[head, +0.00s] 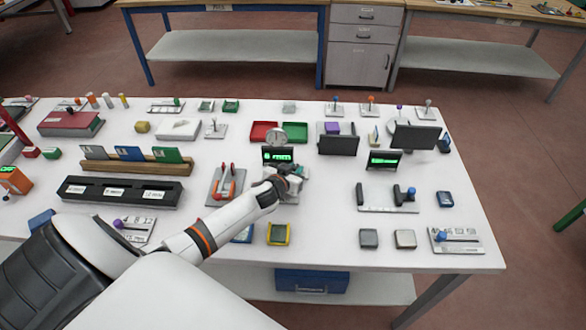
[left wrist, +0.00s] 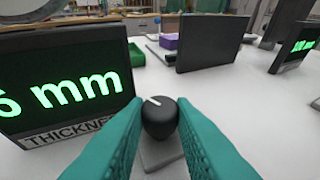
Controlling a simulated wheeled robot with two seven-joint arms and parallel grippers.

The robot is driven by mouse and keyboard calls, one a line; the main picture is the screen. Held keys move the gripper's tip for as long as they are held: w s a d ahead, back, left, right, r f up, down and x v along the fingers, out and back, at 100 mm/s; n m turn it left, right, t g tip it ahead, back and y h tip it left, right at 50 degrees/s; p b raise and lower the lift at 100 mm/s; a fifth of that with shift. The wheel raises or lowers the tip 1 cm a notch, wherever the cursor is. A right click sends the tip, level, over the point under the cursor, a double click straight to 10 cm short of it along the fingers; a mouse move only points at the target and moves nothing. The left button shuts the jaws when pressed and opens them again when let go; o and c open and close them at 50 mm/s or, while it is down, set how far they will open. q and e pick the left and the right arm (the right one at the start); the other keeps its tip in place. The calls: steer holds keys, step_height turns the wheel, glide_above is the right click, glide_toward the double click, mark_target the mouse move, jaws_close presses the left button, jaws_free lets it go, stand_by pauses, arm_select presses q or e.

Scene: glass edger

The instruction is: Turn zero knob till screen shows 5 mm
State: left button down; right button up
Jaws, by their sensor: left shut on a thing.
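The thickness screen (head: 278,156) stands on the white table just behind my left gripper. In the left wrist view, the screen (left wrist: 62,85) reads what looks like "6 mm" in green, with its left side cut off. The dark round zero knob (left wrist: 159,117) has a white pointer line tilted to the upper left and stands on a grey base in front of the screen. My left gripper (left wrist: 160,125) has its teal fingers on either side of the knob and is shut on it. In the head view, my left gripper (head: 290,178) hides the knob. My right gripper is not in view.
A dark blank panel (head: 338,145) stands right of the screen. A second lit green screen (head: 384,160) is further right. A red-handled clamp (head: 226,185) lies left of the gripper, and a yellow tray (head: 279,233) is in front. White table is clear between them.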

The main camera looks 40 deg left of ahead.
arm_select(q)
steer(key=n+y+b, duration=0.1)
steer(key=b, duration=0.1)
steer(key=n+g+y+b, duration=0.1)
steer(key=n+y+b, duration=0.2)
steer(key=y+b, duration=0.1)
steer(key=shift+w+d+f+n+g, duration=0.15)
steer(key=shift+d+f+n+g, duration=0.15)
steer(key=shift+d+g, duration=0.1)
steer(key=shift+r+n+g+y+b, duration=0.3)
steer(key=shift+n+y+b, duration=0.2)
steer(key=shift+b, duration=0.5)
steer(key=c, duration=1.5)
jaws_free()
